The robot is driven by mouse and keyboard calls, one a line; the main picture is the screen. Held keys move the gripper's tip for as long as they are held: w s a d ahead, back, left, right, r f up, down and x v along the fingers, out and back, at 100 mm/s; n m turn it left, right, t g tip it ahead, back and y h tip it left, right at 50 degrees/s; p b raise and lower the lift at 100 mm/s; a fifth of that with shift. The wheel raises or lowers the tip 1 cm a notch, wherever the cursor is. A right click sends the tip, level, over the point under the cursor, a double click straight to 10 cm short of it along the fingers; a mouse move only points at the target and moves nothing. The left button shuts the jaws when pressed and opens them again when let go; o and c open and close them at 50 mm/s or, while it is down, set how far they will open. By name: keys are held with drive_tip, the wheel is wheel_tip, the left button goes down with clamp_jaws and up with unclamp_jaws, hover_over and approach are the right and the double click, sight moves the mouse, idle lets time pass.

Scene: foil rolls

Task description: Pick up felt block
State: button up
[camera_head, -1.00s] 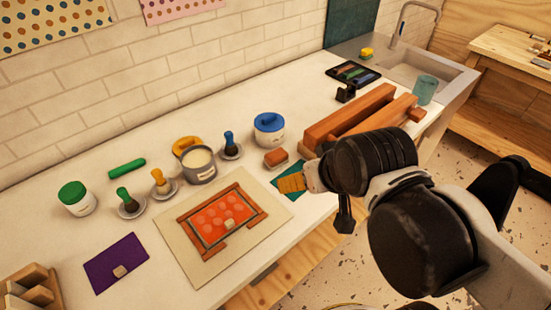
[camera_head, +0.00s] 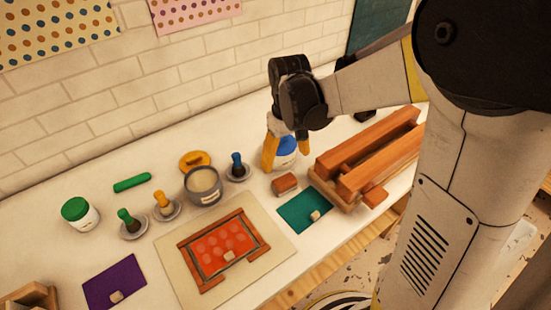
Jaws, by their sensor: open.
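A reddish-brown block (camera_head: 285,184) with a paler underside lies on the white counter, between the blue-lidded jar and the teal sheet; it looks like the felt block, though its material is hard to tell.
A wooden rack with long bars (camera_head: 375,150) stands close right of the block. A teal sheet (camera_head: 296,211) with a small beige cube lies in front. A grey pot (camera_head: 203,190) and a framed orange screen (camera_head: 240,230) are left. My arm hides the sink side.

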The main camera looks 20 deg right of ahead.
sight(285, 180)
wheel_tip(285, 180, down, 10)
drive_tip(key=b, duration=0.3)
drive_tip(key=shift+b, duration=0.4)
drive_tip(key=c, duration=1.3)
